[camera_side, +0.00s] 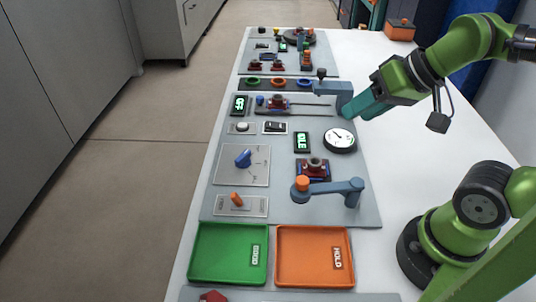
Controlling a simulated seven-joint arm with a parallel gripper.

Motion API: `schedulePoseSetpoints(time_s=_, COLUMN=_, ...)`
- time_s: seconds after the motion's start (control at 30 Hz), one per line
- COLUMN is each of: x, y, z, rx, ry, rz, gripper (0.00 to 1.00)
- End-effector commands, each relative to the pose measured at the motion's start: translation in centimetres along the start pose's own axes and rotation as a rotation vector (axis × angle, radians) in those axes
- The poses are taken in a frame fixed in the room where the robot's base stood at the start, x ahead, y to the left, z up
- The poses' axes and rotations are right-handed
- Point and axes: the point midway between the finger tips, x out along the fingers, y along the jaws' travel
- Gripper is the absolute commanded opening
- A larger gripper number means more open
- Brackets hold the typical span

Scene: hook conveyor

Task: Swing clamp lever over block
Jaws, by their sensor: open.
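The clamp lever (330,188) is a blue-grey bar with an orange knob at its left end and a round post at its right end. The block (313,171) is dark red and blue with a round top piece, and it sits on the grey panel just behind the lever. The bar runs along the near side of the block in the picture. My gripper (354,106) has teal fingers and is open. It is well behind the lever and block, beside another blue-grey arm (328,88) with a dark knob. The gap between the fingers is hard to see, and contact with that arm cannot be told.
A round gauge (340,140) and a small display (302,142) stand behind the block. A blue knob (243,158) and an orange switch (237,199) are to the left. Green (193,265) and orange (281,267) trays lie in front.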

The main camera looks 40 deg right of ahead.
Motion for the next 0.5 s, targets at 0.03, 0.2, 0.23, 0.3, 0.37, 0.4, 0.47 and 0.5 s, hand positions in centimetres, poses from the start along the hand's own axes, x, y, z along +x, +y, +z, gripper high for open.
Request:
schedulePoseSetpoints(time_s=0.03, x=0.0, y=0.0, z=0.0, rx=0.000, ry=0.000, rz=0.000, gripper=0.43)
schedulePoseSetpoints(time_s=0.2, x=0.9, y=-0.6, z=0.5, rx=-0.026, ry=-0.047, rz=-0.002, gripper=0.56)
schedulePoseSetpoints(time_s=0.23, x=1.2, y=-1.0, z=0.4, rx=-0.040, ry=-0.063, rz=-0.002, gripper=0.56)
schedulePoseSetpoints(time_s=0.3, x=2.0, y=-2.2, z=0.2, rx=-0.081, ry=-0.122, rz=0.008, gripper=0.56)
schedulePoseSetpoints(time_s=0.37, x=2.7, y=-3.5, z=0.0, rx=-0.113, ry=-0.190, rz=0.029, gripper=0.56)
schedulePoseSetpoints(time_s=0.4, x=3.2, y=-4.4, z=-0.1, rx=-0.129, ry=-0.241, rz=0.050, gripper=0.56)
schedulePoseSetpoints(time_s=0.47, x=3.9, y=-5.7, z=-0.1, rx=-0.147, ry=-0.316, rz=0.089, gripper=0.56)
schedulePoseSetpoints(time_s=0.5, x=4.3, y=-6.6, z=-0.2, rx=-0.152, ry=-0.361, rz=0.121, gripper=0.56)
